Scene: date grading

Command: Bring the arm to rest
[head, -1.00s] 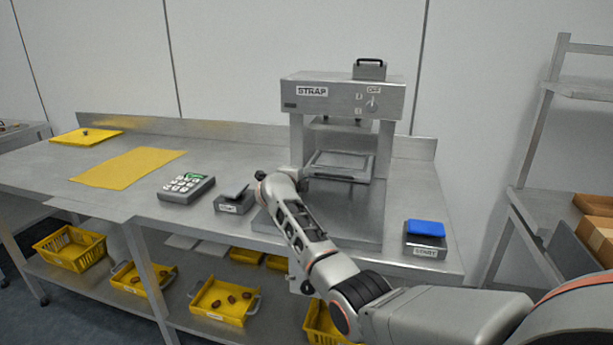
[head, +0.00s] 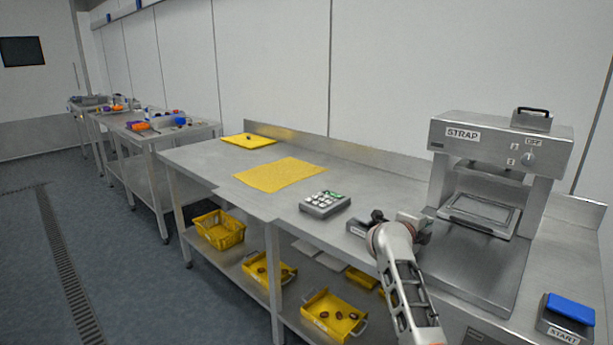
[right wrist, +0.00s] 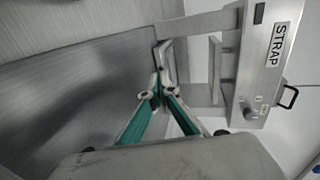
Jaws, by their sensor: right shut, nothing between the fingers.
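My right gripper (head: 418,226) is beside the strapping machine (head: 497,135), above the front of the steel table. In the head view its wrist and arm hide most of it. In the right wrist view its teal-lined fingers (right wrist: 163,60) come together at the tips, shut with nothing between them. The machine, labelled STRAP, also shows in the right wrist view (right wrist: 268,50), to the right of the fingers. My left gripper is in neither view.
On the steel table (head: 215,165) lie a yellow mat (head: 280,174), a yellow tray (head: 247,140) and a keypad (head: 325,203). A blue-topped START button (head: 570,308) is at the right. Yellow bins (head: 220,230) stand on the shelf below. Open floor lies at the left.

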